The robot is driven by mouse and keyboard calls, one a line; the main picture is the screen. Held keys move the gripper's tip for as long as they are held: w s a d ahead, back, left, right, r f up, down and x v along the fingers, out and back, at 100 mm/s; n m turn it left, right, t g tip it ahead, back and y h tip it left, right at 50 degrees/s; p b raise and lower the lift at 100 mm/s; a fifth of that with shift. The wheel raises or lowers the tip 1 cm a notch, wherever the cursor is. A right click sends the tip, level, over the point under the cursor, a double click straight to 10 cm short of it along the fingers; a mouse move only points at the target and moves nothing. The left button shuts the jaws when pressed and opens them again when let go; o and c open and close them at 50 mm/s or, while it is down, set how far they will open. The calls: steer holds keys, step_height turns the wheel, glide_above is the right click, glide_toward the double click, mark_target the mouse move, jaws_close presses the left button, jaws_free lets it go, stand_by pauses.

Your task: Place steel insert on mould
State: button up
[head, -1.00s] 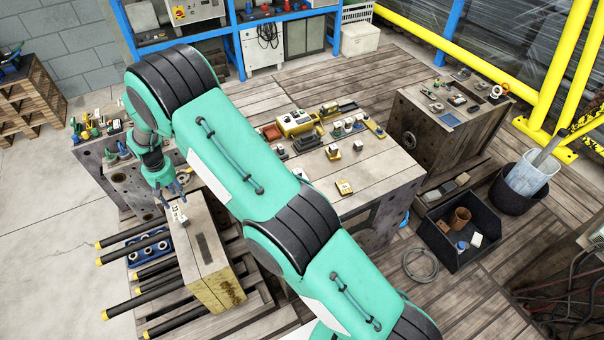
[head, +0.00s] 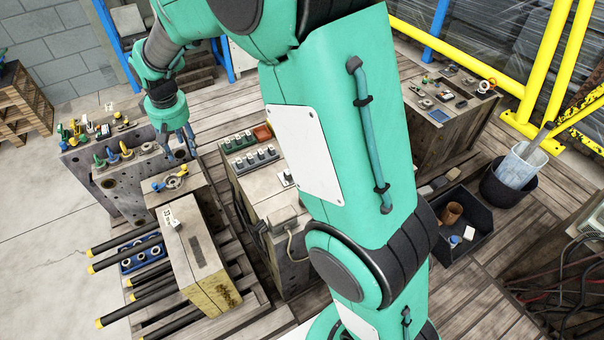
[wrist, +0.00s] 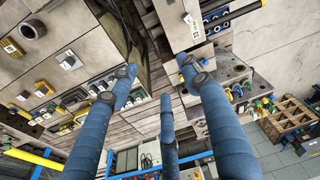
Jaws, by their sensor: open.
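The steel insert, seemingly the small pale block with a white tag (head: 171,220), lies on top of the far end of the mould (head: 208,277), a large beige block. Its tag also shows near the top of the wrist view (wrist: 189,20). My gripper (head: 190,152) is behind and above the mould, apart from the insert, with its blue fingers pointing down. In the wrist view my gripper (wrist: 158,83) has spread fingers with nothing between them. The exact fit of the insert on the mould is too small to tell.
Black rods with yellow ends (head: 125,242) jut out left of the mould, around a blue tray of rings (head: 143,255). A drilled steel block (head: 128,193) with small fittings stands behind. A bench (head: 255,190) stands to the right, partly hidden by my arm.

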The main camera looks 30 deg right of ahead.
steer(key=s+d+r+m+t, duration=0.1)
steer(key=s+d+r, duration=0.6)
steer(key=s+r, duration=0.35)
steer(key=s+d+r+m+t, duration=0.1)
steer(key=s+d+r, duration=0.1)
steer(key=s, duration=0.7)
steer(key=s+d+r, duration=0.2)
steer(key=s+d, duration=0.3)
steer(key=s, duration=0.5)
steer(key=s+d+r+m+t, duration=0.1)
steer(key=s+d, duration=0.3)
steer(key=s, duration=0.6)
steer(key=shift+r+m+t+h, duration=0.3)
steer(key=shift+r, duration=0.2)
